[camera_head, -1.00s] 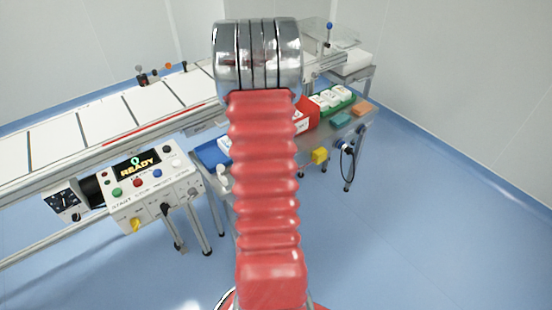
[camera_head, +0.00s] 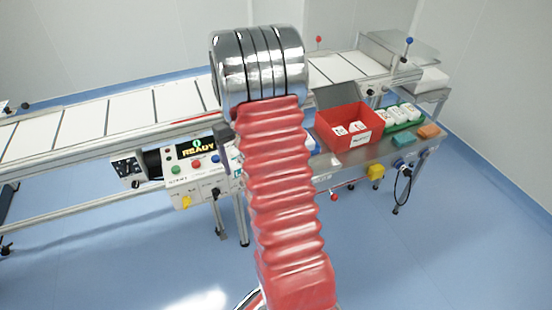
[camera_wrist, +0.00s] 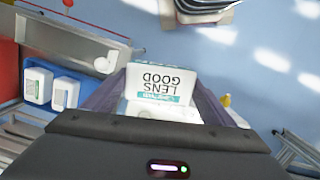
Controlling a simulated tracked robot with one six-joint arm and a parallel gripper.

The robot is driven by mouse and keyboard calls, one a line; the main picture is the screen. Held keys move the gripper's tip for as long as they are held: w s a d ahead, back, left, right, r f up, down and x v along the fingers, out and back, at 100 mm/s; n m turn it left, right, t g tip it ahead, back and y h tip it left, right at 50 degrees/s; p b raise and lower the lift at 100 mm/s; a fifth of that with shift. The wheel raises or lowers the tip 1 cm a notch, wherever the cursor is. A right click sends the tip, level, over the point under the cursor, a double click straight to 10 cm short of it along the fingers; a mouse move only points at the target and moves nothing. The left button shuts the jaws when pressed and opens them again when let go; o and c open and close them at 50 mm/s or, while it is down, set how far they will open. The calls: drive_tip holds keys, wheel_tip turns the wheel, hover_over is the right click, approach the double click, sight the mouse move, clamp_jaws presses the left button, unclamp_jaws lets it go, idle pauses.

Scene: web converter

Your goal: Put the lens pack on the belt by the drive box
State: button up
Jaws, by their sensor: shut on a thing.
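The lens pack (camera_wrist: 158,84) is a white box with a teal stripe and the print "LENS GOOD", upside down in the wrist view. My gripper (camera_wrist: 160,98) is shut on it, one dark finger on each side. The belt (camera_head: 85,118) is a white conveyor with dark cross lines, running from the left to the back right. The drive box (camera_head: 126,168), with a dial and a dark cylinder beside it, appears to be mounted under the belt's front rail, left of the control panel.
The control panel (camera_head: 200,165) reads READY. On the metal side table (camera_head: 345,176) stand an open red bin (camera_head: 368,146) with white packs, a green tray (camera_head: 402,124) with more packs, and teal and orange blocks. The belt left of my arm looks clear.

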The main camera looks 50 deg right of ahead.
drive_tip(key=w+a+n, duration=0.1)
drive_tip(key=w+a, duration=0.2)
drive_tip(key=a, duration=0.6)
drive_tip(key=w+a+r+n, duration=0.1)
drive_tip(key=w+a, duration=0.2)
drive_tip(key=a, duration=0.7)
drive_tip(key=w+a+r+n, duration=0.1)
drive_tip(key=w+a, duration=0.2)
drive_tip(key=a, duration=0.7)
drive_tip(key=shift+w+a, duration=0.25)
drive_tip(key=shift+w, duration=0.15)
drive_tip(key=shift+r, duration=0.1)
